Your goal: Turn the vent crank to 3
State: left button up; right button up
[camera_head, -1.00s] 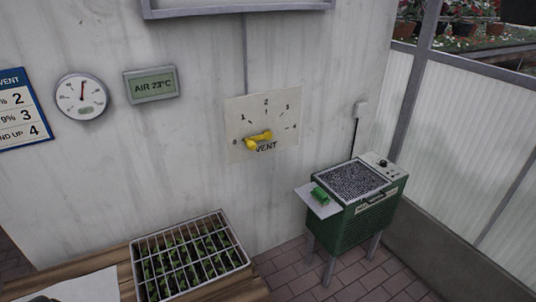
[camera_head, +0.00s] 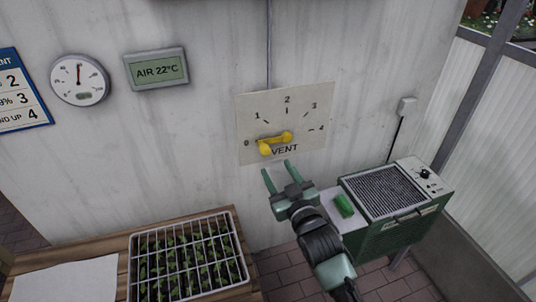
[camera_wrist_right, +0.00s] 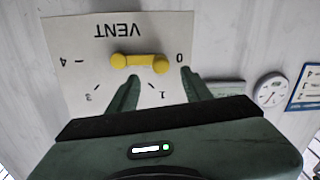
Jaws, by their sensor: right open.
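The yellow vent crank (camera_head: 275,142) is on a white dial plate (camera_head: 314,111) marked 0 to 4 on the wall. Its handle knob points left, close to the 0 mark. My right gripper (camera_head: 278,168) is open and empty just below the crank in the head view. In the right wrist view the crank (camera_wrist_right: 139,61) shows upside down, with the knob end between the lines of the two open fingers (camera_wrist_right: 160,76), apart from them. My left gripper is not in view.
A display (camera_head: 157,69) reads AIR 22°C beside a round gauge (camera_head: 79,79) and a blue-edged sign (camera_head: 20,97). A seedling tray (camera_head: 131,262) stands on the wooden bench at lower left. A green heater (camera_head: 395,228) stands at right, with a green block (camera_head: 343,206) beside its grille.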

aim_at(267, 154)
jog(key=p+x, duration=0.1)
jog(key=x, duration=0.6)
jog(key=shift+w+a, duration=0.1)
jog(key=shift+a, duration=0.05)
jog(key=shift+c, duration=0.3)
grip_shut()
dwell(1.0)
